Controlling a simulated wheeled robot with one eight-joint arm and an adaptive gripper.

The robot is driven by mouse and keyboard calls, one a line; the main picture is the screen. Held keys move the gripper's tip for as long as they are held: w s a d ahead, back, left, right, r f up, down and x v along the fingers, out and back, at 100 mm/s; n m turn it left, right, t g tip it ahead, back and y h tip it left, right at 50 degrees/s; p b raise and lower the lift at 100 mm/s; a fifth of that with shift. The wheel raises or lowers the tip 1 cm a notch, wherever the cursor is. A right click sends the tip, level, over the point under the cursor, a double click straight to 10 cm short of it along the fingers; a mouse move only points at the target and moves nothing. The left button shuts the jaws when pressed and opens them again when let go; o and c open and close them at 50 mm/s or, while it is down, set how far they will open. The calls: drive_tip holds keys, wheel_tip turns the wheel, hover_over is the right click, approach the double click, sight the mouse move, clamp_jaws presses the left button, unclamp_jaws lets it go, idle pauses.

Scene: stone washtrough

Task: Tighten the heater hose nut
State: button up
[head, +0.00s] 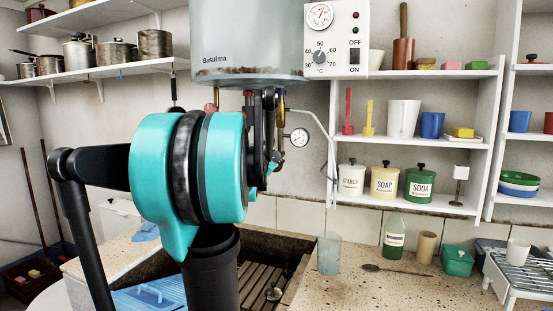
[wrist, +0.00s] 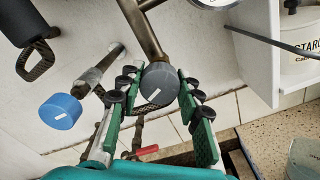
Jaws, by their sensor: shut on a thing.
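In the wrist view, a round dark grey nut (wrist: 159,86) with a white line mark sits at the lower end of a brownish metal pipe (wrist: 146,35). My gripper (wrist: 157,80) has its two green fingers with black pads on either side of the nut, shut on it. A blue round cap (wrist: 60,111), also with a white mark, is on a separate valve fitting to the left, apart from my fingers. In the head view the heater (head: 248,40) hangs on the wall. My teal wrist hides most of the gripper and the nut there.
A pressure gauge (head: 298,138) and a pale hose (head: 326,130) are right of the fittings. A control box (head: 336,38) is beside the heater. Below are the stone trough (head: 262,245) with a slatted rack and a counter (head: 350,290) with a cup and bottle. Shelves (head: 410,140) stand right.

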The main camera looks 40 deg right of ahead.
drive_tip(key=m, duration=0.5)
drive_tip(key=shift+s+m, duration=0.1)
drive_tip(key=shift+m, duration=0.3)
drive_tip(key=m, duration=1.1)
drive_tip(key=shift+m, duration=0.3)
drive_tip(key=m, duration=0.5)
drive_tip(key=shift+m, duration=0.3)
drive_tip(key=o, duration=1.2)
drive_tip(key=shift+c, duration=0.2)
